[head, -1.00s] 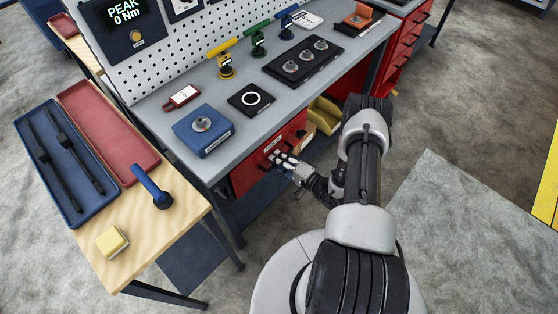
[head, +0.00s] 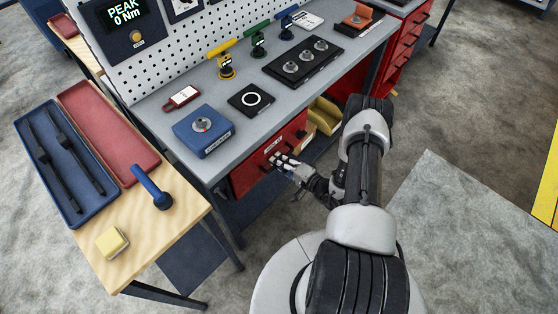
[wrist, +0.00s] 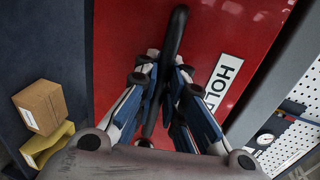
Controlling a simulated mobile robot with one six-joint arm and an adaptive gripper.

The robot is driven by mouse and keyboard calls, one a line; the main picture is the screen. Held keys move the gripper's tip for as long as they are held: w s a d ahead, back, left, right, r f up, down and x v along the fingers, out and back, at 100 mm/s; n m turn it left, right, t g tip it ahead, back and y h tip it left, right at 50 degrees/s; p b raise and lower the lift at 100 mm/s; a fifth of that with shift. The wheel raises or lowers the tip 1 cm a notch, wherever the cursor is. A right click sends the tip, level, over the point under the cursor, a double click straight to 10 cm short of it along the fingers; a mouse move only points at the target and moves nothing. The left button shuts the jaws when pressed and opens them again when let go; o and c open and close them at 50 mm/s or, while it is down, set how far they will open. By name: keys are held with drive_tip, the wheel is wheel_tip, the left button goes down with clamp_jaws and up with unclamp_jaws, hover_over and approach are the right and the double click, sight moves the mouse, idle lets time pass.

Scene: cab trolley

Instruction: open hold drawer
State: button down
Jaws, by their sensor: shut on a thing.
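The red hold drawer (head: 244,179) sits under the front of the grey workbench; I see no clear gap at its front. In the wrist view its red front (wrist: 125,35) fills the middle, with a white label reading "HOL" (wrist: 226,76), the rest hidden. A dark bar handle (wrist: 176,35) runs up the front between my fingers. My gripper (head: 283,163) is at the drawer front, shut on this handle; the wrist view shows its blue-and-grey fingers (wrist: 163,92) on either side of it. The lower part of the handle is partly hidden by the fingers.
The workbench (head: 170,128) carries a blue box (head: 203,135) and several tools. Yellow bins (head: 325,113) stand right of the drawer. A wooden side table (head: 160,235) with trays stands at the left.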

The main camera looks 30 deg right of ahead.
drive_tip(key=f+v, duration=0.2)
drive_tip(key=v, duration=1)
drive_tip(key=s+f+v, duration=0.1)
drive_tip(key=f+v, duration=0.2)
drive_tip(key=v, duration=1)
drive_tip(key=shift+d, duration=0.2)
drive_tip(key=shift+s+r, duration=0.1)
drive_tip(key=shift+r, duration=0.05)
drive_tip(key=c, duration=2)
unclamp_jaws()
drive_tip(key=shift+o, duration=0.2)
drive_tip(key=v, duration=1.2)
